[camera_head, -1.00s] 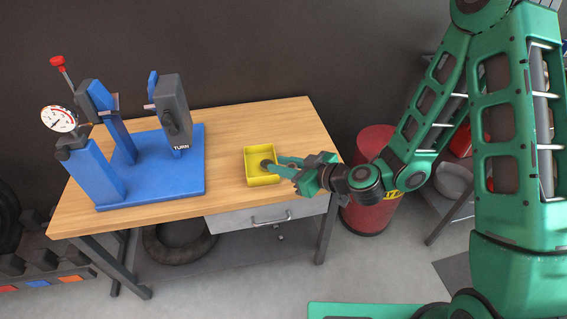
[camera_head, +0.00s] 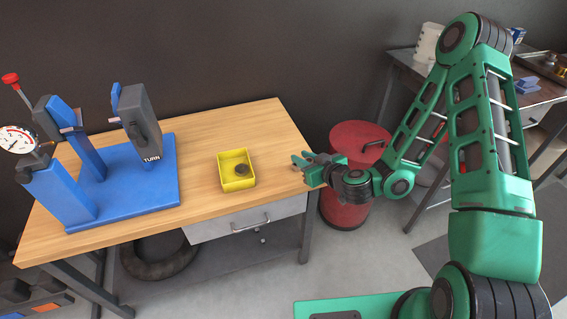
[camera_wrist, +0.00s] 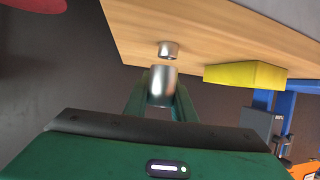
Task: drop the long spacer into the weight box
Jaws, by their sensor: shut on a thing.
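My gripper (camera_head: 299,162) is over the right end of the wooden bench, to the right of the yellow weight box. In the wrist view a silver metal cylinder, the long spacer (camera_wrist: 161,86), stands between the green fingers, and my gripper is shut on it. In the head view the spacer is too small and hidden to make out. The weight box (camera_head: 221,172) is open-topped and sits on the bench with a dark round weight (camera_head: 242,169) inside. The box also shows in the wrist view (camera_wrist: 245,75), to the right of the fingers.
A shorter silver ring (camera_wrist: 168,49) is on the bench top just beyond the held spacer. A blue press stand with a gauge (camera_head: 125,190) fills the bench's left side. A red drum (camera_head: 358,142) stands right of the bench. Bare wood (camera_head: 200,208) surrounds the box.

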